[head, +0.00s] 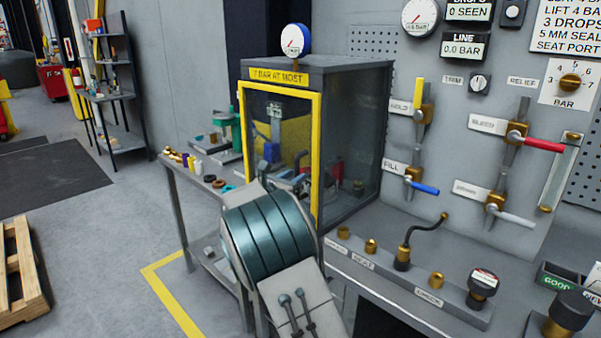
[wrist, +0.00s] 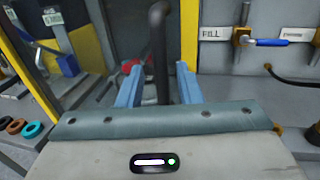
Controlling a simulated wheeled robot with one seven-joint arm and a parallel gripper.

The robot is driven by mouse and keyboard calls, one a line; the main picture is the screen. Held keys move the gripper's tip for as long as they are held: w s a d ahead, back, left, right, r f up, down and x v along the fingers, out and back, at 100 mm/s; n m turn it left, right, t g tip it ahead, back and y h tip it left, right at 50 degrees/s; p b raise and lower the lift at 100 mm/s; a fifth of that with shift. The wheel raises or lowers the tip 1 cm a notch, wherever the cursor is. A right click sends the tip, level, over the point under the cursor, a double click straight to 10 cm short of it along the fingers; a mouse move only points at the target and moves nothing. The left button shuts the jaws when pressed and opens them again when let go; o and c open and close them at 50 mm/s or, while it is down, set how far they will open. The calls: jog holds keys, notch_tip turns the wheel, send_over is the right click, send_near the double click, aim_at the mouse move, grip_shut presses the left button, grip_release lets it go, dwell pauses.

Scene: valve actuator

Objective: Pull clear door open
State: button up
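The clear door (head: 318,150) has a yellow frame and sits in the front of a grey cabinet. It looks shut, with its frame in line with the cabinet front. In the wrist view, the door's yellow right edge (wrist: 190,35) stands upright, and a dark vertical bar handle (wrist: 159,45) is just left of it. My gripper (wrist: 158,72) is open, its two blue fingers on either side of the handle. Gaps show on both sides, so it does not grip the handle. In the head view my arm hides the door's lower part.
Left of the cabinet is a bench (head: 180,185) with small parts and a green press (head: 232,130). At right is a panel with red-handled (head: 540,144) and blue-handled (head: 424,188) valves, above a ledge with brass fittings (head: 371,246). Open floor lies left, with a pallet (head: 20,275).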

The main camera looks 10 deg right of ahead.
jog(key=shift+x, duration=1.2)
